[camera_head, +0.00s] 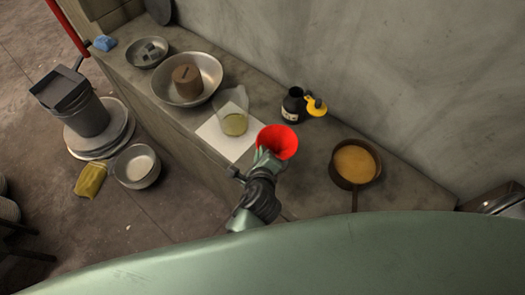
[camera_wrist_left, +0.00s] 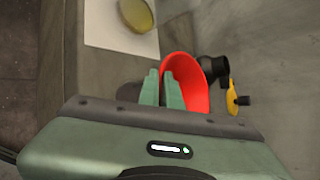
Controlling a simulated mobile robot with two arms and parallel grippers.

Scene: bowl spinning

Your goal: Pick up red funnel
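The red funnel (camera_head: 281,138) is above the stone ledge in the head view, its wide mouth facing up toward the camera. It also shows in the left wrist view (camera_wrist_left: 197,83), just right of the fingers. My left gripper (camera_head: 264,159) is at the funnel's near left edge. In the left wrist view its two green fingers (camera_wrist_left: 162,88) are close together, one over the red inside and one outside the rim. They look shut on the funnel's wall. The funnel's spout is hidden. My right gripper is not in view.
A white sheet (camera_head: 215,138) bearing a clear container of yellowish liquid (camera_head: 235,123) lies left of the funnel. A black bottle (camera_head: 293,106) and yellow item (camera_head: 316,106) stand behind it. A pan of orange content (camera_head: 355,164) is right. A metal bowl (camera_head: 208,75) sits farther left.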

